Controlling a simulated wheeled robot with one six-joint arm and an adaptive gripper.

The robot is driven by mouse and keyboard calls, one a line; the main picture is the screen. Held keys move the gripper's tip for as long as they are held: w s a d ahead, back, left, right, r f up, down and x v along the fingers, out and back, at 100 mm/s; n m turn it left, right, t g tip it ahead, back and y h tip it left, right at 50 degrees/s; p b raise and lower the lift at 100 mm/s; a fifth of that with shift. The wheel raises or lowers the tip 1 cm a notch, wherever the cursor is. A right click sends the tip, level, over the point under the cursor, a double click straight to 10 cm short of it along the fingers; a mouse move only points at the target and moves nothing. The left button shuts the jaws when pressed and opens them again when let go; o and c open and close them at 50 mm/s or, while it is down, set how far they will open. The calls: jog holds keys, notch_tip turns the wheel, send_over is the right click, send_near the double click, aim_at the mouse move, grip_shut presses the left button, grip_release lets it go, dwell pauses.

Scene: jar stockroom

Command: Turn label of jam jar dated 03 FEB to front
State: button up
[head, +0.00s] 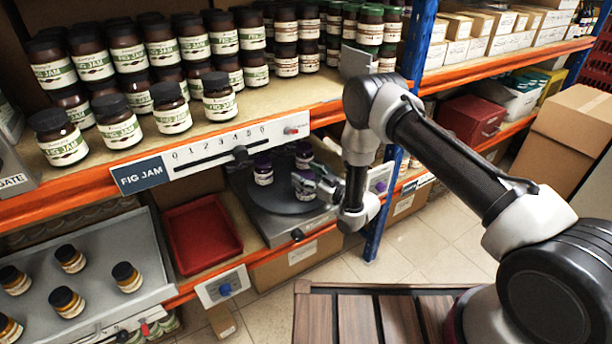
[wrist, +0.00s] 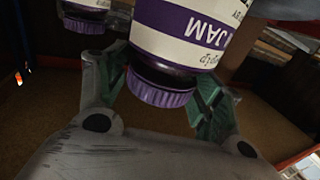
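Three jam jars with purple lids and white-and-purple labels stand on a dark round turntable (head: 282,203) on the lower shelf. One is at the left (head: 263,171), one at the back (head: 304,155), and the near jar (head: 304,184) is at my gripper. My gripper (head: 322,184) reaches in from the right at that near jar. The wrist view shows this jar (wrist: 190,35) upside down, its purple lid (wrist: 160,88) between my two fingers. I cannot tell whether the fingers press on it. The label reads "JAM"; no date is legible. Another purple-lidded jar (wrist: 83,22) shows at upper left.
The upper shelf with fig jam jars (head: 118,122) and its orange edge overhang the turntable. A numbered slider panel (head: 215,150) is on that edge. A red tray (head: 200,235) lies left of the turntable, and a blue post (head: 382,215) stands at its right.

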jog(key=shift+o, duration=0.2)
jog(key=v, duration=1.2)
jog(key=shift+o, duration=0.2)
